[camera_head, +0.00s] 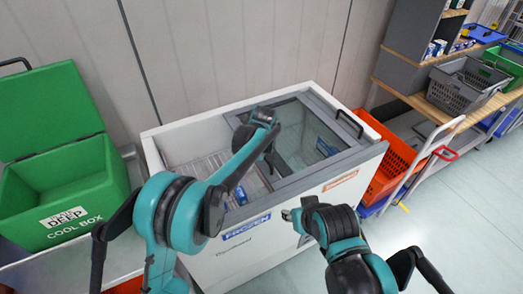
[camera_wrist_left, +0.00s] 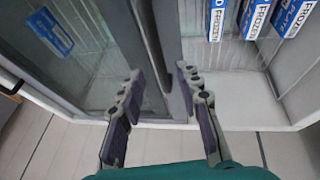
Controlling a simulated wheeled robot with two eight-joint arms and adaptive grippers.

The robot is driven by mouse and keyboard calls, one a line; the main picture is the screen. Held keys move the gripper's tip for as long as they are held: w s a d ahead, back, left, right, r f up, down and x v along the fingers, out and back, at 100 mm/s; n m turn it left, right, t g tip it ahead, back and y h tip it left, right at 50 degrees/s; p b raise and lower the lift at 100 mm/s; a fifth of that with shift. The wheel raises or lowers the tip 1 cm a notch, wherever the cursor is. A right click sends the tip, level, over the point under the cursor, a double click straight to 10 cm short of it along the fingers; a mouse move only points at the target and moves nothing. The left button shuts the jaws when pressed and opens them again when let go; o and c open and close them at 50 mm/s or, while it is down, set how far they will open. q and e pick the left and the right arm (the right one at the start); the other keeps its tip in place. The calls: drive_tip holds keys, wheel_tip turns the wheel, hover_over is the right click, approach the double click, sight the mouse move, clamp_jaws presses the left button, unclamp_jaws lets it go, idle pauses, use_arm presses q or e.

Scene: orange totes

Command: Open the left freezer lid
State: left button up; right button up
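The white chest freezer (camera_head: 250,245) stands in front of me. Its left part is uncovered, showing a wire basket and a blue-and-white box (camera_head: 241,195). Grey-framed glass lid panels (camera_head: 300,135) lie over the right part. My left gripper (camera_head: 268,140) is above the freezer at the left edge of the glass panels. In the left wrist view its fingers (camera_wrist_left: 160,88) are apart, with the grey lid frame (camera_wrist_left: 170,40) between and beyond them; I cannot tell whether they touch it. My right gripper (camera_head: 290,214) is in front of the freezer, its finger opening unclear.
A dark handle (camera_head: 349,124) sits at the freezer's right end. A green cool box (camera_head: 60,195) with raised lid stands left. An orange crate (camera_head: 388,165) and a cart stand right, beside shelves with a grey basket (camera_head: 465,87). The floor at the lower right is clear.

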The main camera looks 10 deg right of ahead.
use_arm(q)
drive_tip(key=v, duration=0.8)
drive_tip(key=shift+s+r, duration=0.15)
drive_tip(key=shift+r, duration=0.15)
drive_tip(key=s+a+r+m+t, duration=0.1)
drive_tip(key=s+a+r, duration=0.4)
drive_tip(key=a, duration=0.5)
drive_tip(key=s+a+r+m, duration=0.1)
drive_tip(key=s+a+r, duration=0.1)
drive_tip(key=s+a, duration=0.75)
drive_tip(key=s+a+f, duration=0.3)
drive_tip(key=s+a, duration=0.3)
drive_tip(key=s, duration=0.1)
drive_tip(key=s+a+f+m+t, duration=0.1)
drive_tip(key=s+a+f, duration=0.2)
drive_tip(key=s+a, duration=0.4)
drive_tip(key=shift+s+f+m+y, duration=0.2)
drive_tip(key=shift+s+m+y, duration=0.15)
drive_tip(key=shift+s, duration=0.3)
